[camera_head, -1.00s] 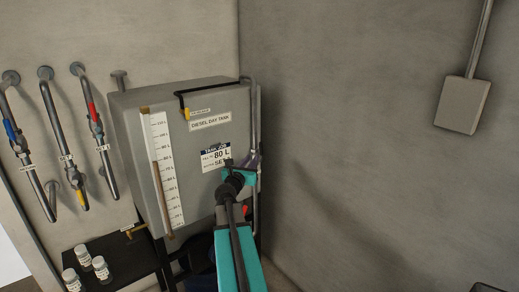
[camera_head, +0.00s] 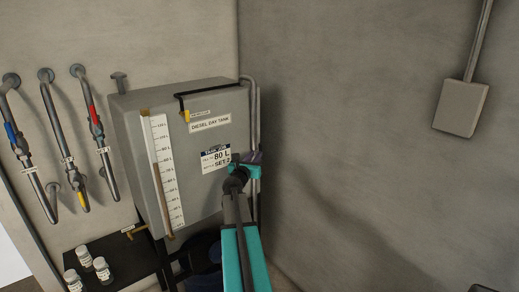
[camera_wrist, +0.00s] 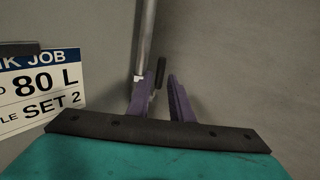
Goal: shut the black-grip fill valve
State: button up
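The black grip (camera_wrist: 161,73) of the fill valve shows in the wrist view, beside a vertical grey pipe (camera_wrist: 146,40) on the tank's right side. My gripper (camera_wrist: 162,90) has its two purple fingers apart, with the black grip showing in the gap between their tips. I cannot tell whether either finger touches it. In the head view my gripper (camera_head: 250,158) is at the right edge of the grey diesel day tank (camera_head: 205,105), and the valve is hidden behind it.
A job card (camera_head: 215,158) reading 80 L, SET 2 is on the tank front, left of my gripper. A sight gauge (camera_head: 163,170) runs down the tank's left edge. Pipes with coloured grips (camera_head: 97,120) line the left wall. Bottles (camera_head: 101,268) stand on a black shelf. The right wall is bare nearby.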

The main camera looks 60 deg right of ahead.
aim_at(260, 149)
jog(key=shift+p+x, duration=0.9)
jog(key=shift+x, duration=3)
grip_shut()
jog(key=shift+s+a, duration=0.1)
jog(key=shift+a, duration=0.15)
jog(key=shift+d, duration=0.15)
